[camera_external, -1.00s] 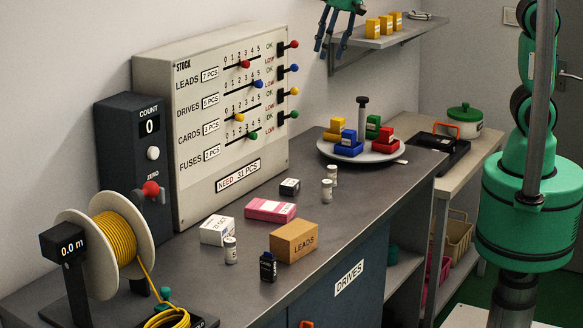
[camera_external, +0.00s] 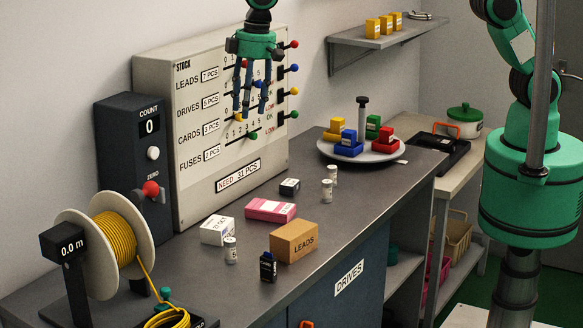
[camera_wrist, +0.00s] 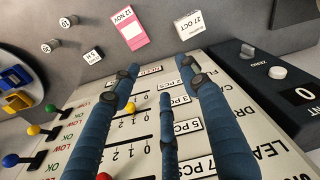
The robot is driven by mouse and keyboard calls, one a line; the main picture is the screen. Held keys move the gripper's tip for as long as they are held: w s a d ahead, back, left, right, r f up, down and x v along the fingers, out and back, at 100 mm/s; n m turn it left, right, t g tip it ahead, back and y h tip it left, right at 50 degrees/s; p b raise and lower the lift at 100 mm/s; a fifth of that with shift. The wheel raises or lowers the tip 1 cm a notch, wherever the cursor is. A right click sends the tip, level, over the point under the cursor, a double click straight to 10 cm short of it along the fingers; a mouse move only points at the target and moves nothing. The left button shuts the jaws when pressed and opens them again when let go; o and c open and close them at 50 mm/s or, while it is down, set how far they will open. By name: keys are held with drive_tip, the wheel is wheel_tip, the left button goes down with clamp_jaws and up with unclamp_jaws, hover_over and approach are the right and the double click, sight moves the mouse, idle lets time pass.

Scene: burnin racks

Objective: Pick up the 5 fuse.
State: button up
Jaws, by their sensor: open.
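Small white cylinders that look like fuses stand on the grey bench. One (camera_external: 230,250) stands near the front boxes; two more, a nearer one (camera_external: 327,190) and a farther one (camera_external: 333,174), stand toward the turntable. Two cylinders also show at the upper left of the wrist view, one (camera_wrist: 50,46) left of the other (camera_wrist: 68,21). Their labels are too small to read surely, so I cannot tell which is the 5. My gripper (camera_external: 247,114) hangs open and empty, three blue fingers pointing down before the stock panel, well above and left of the paired cylinders.
The stock panel (camera_external: 185,170) with lever knobs stands close behind my fingers. A turntable (camera_external: 330,149) holds coloured bins.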

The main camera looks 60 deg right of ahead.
drive_tip(key=s+a+f+n+p, duration=0.1)
drive_tip(key=s+a+f+p, duration=0.1)
drive_tip(key=a+f, duration=0.3)
drive_tip(key=s+a+f+p, duration=0.1)
drive_tip(key=s+a+f, duration=0.15)
drive_tip(key=a, duration=0.55)
drive_tip(key=g+h+p, duration=0.1)
drive_tip(key=p, duration=0.1)
hover_over(230, 240)
wheel_tip(230, 240, down, 8)
drive_tip(key=r, duration=0.1)
drive_tip(key=shift+w+d+f+n, duration=0.15)
drive_tip(key=shift+f+n, duration=0.1)
drive_tip(key=shift+n, duration=0.05)
drive_tip(key=shift+f+p, duration=0.6)
drive_tip(key=shift+f, duration=3.65)
drive_tip(key=shift+f, duration=0.1)
drive_tip(key=shift+f+p, duration=0.5)
drive_tip(key=shift+f, duration=2.05)
